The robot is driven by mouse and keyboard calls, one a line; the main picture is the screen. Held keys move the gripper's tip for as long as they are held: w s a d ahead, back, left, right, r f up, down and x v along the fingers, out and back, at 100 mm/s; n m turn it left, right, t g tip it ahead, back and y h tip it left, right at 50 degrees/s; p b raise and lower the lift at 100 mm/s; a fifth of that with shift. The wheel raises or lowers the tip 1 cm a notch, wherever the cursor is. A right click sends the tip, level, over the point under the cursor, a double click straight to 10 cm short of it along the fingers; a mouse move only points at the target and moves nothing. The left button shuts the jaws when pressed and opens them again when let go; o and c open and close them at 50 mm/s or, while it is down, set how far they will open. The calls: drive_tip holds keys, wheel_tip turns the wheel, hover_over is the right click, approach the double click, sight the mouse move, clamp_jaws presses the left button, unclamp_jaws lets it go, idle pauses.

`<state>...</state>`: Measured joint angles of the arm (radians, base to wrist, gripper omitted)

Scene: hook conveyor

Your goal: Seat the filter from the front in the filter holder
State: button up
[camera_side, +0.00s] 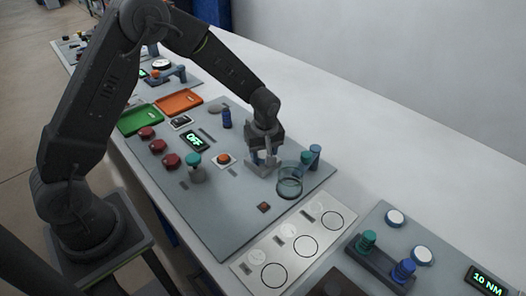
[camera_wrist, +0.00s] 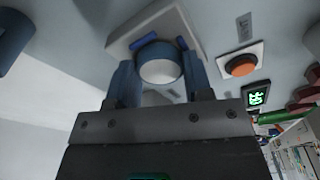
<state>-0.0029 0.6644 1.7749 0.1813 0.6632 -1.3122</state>
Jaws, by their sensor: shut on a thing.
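My gripper (camera_wrist: 160,78) has its two blue-grey fingers on either side of a round, pale-faced piece with a blue rim, which I take as the filter (camera_wrist: 160,66). It is shut on this piece. Right behind the piece is a light grey block with blue parts, which looks like the filter holder (camera_wrist: 118,44). The piece overlaps the block in this view, and I cannot tell whether it is seated or just in front. In the side view my gripper (camera_side: 264,163) is low over the grey panel, and its fingers hide most of the filter and holder.
A clear glass jar (camera_side: 289,184) stands close to the right of my gripper, with blue and teal cylinders (camera_side: 315,153) behind it. An orange button (camera_side: 223,159) and a teal-topped knob (camera_side: 194,163) are to the left. The panel's front right part is mostly clear.

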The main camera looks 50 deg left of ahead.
sight(263, 154)
drive_tip(key=o, duration=1.4)
drive_tip(key=shift+c, duration=0.2)
drive_tip(key=shift+r, duration=0.1)
drive_tip(key=shift+r, duration=3.4)
